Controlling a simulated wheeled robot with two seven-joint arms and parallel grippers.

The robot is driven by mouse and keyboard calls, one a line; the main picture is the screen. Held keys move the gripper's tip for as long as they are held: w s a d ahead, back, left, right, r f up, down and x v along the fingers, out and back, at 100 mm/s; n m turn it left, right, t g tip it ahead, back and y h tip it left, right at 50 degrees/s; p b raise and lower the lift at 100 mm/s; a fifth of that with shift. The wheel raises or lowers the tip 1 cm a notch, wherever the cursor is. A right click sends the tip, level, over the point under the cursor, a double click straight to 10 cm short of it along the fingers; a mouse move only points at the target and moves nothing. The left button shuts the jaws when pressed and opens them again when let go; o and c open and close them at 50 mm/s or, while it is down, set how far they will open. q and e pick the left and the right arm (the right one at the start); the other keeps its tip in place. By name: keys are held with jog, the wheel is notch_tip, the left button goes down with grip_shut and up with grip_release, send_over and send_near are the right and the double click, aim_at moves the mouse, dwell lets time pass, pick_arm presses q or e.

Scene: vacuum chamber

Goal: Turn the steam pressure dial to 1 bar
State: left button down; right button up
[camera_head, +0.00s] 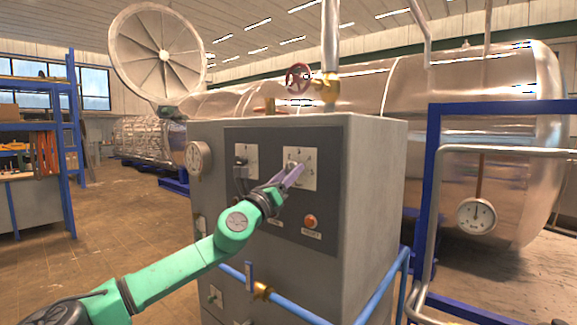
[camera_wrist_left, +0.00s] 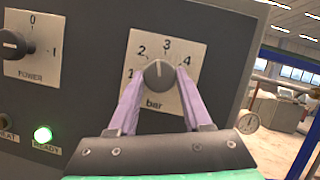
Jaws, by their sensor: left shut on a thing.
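The steam pressure dial (camera_wrist_left: 158,75) is a dark round knob on a pale plate (camera_wrist_left: 190,98) marked 1 to 4 and "bar". Its white pointer mark appears to point between 2 and 3. In the head view the dial plate (camera_head: 309,182) is on the dark panel of the grey cabinet, and the knob is partly hidden by my fingers. My left gripper (camera_head: 292,172) is shut on the knob, with one lilac finger on each side; it also shows in the left wrist view (camera_wrist_left: 160,73). My right gripper is not in view.
The POWER switch (camera_wrist_left: 10,42) is left of the dial. A green READY light (camera_wrist_left: 43,134) is lit below it. A red button (camera_head: 310,221) is lower on the panel. A gauge (camera_head: 198,158) is on the cabinet's left side. Blue pipes (camera_head: 290,306) run in front.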

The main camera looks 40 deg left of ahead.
pick_arm(q)
jog(key=n+y+p, duration=0.1)
jog(key=n+p, duration=0.1)
jog(key=n, duration=0.1)
jog(key=n+g+y, duration=0.1)
jog(key=n, duration=0.1)
jog(key=shift+d+r+y+p, duration=0.15)
jog(key=shift+r+y+p, duration=0.15)
jog(key=shift+p, duration=0.1)
jog(key=n+g+y+p, duration=0.1)
jog(key=n, duration=0.2)
jog(key=n+g+p, duration=0.1)
jog(key=n+p, duration=0.1)
jog(key=n, duration=0.1)
jog(key=shift+d+r+y, duration=0.1)
jog(key=shift+r+y, duration=0.05)
jog(key=shift+y, duration=0.25)
jog(key=n+g+p, duration=0.2)
jog(key=n+p, duration=0.1)
jog(key=n, duration=0.2)
jog(key=shift+r+p, duration=0.15)
jog(key=shift+p, duration=0.2)
jog(key=shift+n+g+p, duration=0.6)
jog(key=shift+n+p, duration=0.3)
jog(key=shift+n, duration=0.6)
jog(key=shift+h, duration=0.3)
jog(key=shift+c, duration=1.8)
grip_release()
